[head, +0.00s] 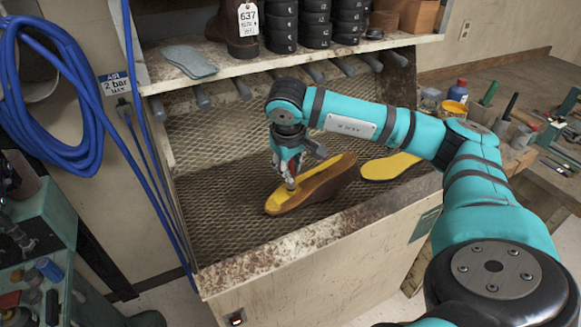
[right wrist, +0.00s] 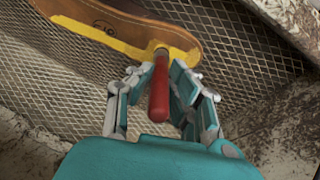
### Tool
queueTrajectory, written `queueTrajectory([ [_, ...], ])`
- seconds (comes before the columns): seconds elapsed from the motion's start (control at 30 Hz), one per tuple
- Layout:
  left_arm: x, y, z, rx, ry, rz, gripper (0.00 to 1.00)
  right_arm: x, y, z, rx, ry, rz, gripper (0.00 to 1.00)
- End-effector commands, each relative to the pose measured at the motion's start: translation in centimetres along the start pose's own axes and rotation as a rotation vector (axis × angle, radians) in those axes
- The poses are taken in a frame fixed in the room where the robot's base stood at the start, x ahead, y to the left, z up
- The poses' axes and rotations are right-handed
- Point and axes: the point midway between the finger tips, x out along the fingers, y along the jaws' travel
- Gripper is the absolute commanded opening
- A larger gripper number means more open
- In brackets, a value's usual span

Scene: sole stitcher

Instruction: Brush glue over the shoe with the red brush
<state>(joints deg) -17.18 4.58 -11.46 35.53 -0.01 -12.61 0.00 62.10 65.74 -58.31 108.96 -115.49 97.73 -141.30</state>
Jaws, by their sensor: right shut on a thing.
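The brown shoe sole (head: 335,180) lies on the mesh floor of the booth. A yellow coat covers part of its left end and runs in a strip along its face. In the right wrist view the shoe (right wrist: 140,25) crosses the top, with yellow along its near edge and around its end. My right gripper (head: 289,178) is above the left part of the shoe. It is shut on the red brush (right wrist: 159,88), whose handle sits between the fingers. The brush tip is at the yellow end of the shoe; exact contact is hard to tell. My left gripper is not in view.
A yellow sole-shaped piece (head: 390,166) lies on the mesh right of the shoe. The booth's worn front ledge (head: 320,237) is close by. A shelf (head: 240,68) with a boot and stacked black rolls is above. Blue hoses (head: 45,95) hang at left; a cluttered bench is at right.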

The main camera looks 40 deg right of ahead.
Motion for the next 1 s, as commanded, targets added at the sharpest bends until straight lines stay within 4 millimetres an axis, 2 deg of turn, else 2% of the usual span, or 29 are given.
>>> queueTrajectory([
  [0.3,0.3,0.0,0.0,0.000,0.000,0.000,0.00,0.4,0.9,-0.4,0.001,0.000,0.000,0.00],
  [0.6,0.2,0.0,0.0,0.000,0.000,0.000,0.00,0.0,2.8,0.4,0.001,-0.003,0.002,0.00],
  [1.0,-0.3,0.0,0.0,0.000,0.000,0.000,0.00,-0.7,2.8,0.1,0.000,-0.001,0.000,0.00],
])
